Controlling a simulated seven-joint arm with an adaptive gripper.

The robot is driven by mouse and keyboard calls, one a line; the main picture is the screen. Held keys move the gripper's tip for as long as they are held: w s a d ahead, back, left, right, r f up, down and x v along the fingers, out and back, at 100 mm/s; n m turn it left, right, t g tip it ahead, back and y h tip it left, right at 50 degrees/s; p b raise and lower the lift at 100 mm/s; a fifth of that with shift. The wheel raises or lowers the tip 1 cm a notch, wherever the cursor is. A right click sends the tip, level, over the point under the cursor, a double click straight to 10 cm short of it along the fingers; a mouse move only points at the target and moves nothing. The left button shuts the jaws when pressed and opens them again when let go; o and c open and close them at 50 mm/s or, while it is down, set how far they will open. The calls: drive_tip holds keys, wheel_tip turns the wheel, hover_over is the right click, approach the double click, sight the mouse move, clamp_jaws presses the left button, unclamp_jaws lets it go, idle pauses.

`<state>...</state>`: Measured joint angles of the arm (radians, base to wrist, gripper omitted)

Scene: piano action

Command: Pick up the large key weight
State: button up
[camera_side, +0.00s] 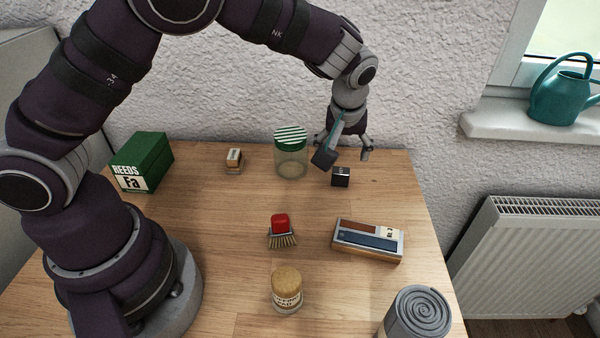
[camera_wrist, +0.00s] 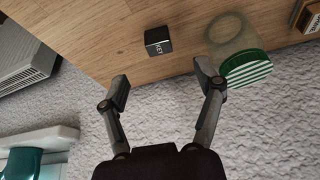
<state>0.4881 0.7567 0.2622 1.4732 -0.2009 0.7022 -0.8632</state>
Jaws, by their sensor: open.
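A small dark cube (camera_side: 341,177) with white lettering on its label sits on the table near the back right edge. It is the likely key weight. It also shows in the wrist view (camera_wrist: 158,41), where the lettering seems to read "KEY". My gripper (camera_side: 346,154) is open and empty, above and slightly behind the cube. In the wrist view the two fingers (camera_wrist: 164,80) are spread apart, with the cube beyond the gap between their tips and not touched.
A glass jar (camera_side: 291,161) with a green-striped lid stands close left of the cube; one finger overlaps its lid in the wrist view. A red-topped brush (camera_side: 281,228), a wood-edged case (camera_side: 367,240), a cork-lidded jar (camera_side: 286,289) and a green box (camera_side: 144,160) stand farther off.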

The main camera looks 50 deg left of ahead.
sight(341, 171)
drive_tip(key=x, duration=0.9)
drive_tip(key=shift+w, duration=0.35)
drive_tip(key=shift+c, duration=0.4)
clamp_jaws()
